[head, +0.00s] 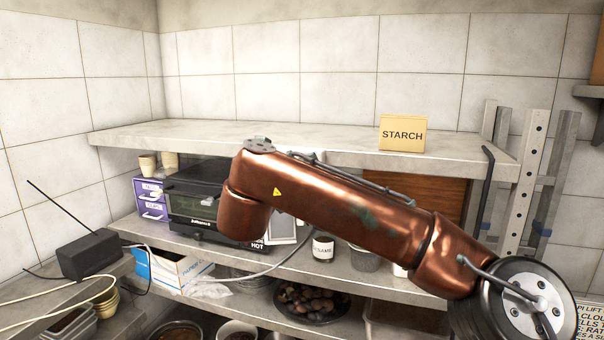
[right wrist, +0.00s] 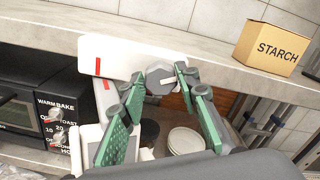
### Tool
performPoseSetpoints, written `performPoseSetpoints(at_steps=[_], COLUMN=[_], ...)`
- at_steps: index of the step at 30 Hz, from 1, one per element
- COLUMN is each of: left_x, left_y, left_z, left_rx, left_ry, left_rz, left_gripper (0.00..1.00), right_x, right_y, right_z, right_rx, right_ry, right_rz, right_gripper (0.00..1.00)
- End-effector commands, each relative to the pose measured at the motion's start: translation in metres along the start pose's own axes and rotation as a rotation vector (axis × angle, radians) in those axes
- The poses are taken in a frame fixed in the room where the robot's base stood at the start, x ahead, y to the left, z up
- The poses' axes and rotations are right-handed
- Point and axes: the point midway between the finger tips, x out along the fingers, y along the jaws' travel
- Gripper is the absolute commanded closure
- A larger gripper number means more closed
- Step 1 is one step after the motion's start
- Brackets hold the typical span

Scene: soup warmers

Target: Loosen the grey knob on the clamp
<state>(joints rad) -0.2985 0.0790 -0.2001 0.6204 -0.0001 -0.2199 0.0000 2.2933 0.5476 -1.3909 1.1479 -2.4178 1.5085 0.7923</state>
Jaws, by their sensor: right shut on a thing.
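The grey knob (right wrist: 160,78) is a faceted piece with a pale mark, seen in the right wrist view at the edge of the shelf. It sits at the right end of a white part with a red stripe (right wrist: 112,58), which looks like the clamp's body. My right gripper (right wrist: 158,88) has its green-padded fingers on either side of the knob, shut on it at the tips. In the head view my copper-coloured right arm hides that gripper and the knob. My left gripper is in neither view.
A yellow STARCH box (head: 403,134) stands on the upper shelf (head: 230,135); it also shows in the right wrist view (right wrist: 272,48). A black toaster oven (head: 190,205) and a sesame jar (head: 323,248) stand below. The upper shelf's left part is clear.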

Motion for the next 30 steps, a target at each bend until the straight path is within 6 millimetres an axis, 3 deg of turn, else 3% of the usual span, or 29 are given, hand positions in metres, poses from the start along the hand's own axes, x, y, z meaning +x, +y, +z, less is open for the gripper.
performPoseSetpoints(at_steps=[9, 23, 24, 30], left_x=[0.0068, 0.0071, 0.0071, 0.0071], left_y=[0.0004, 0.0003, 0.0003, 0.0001], left_z=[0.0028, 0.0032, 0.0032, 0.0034], left_rx=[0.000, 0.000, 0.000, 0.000], left_ry=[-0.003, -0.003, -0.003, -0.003], left_rz=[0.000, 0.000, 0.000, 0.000], left_gripper=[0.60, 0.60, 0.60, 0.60], right_x=[-0.0029, -0.0030, -0.0030, -0.0018], right_y=[0.0022, 0.0022, 0.0022, 0.0016], right_z=[0.0027, 0.0033, 0.0033, 0.0020], right_rx=[-0.110, -0.125, -0.125, -0.125], right_ry=[-0.006, -0.007, -0.007, -0.004], right_rz=[0.005, 0.005, 0.005, 0.004], right_gripper=[0.95, 0.95, 0.69, 0.56])
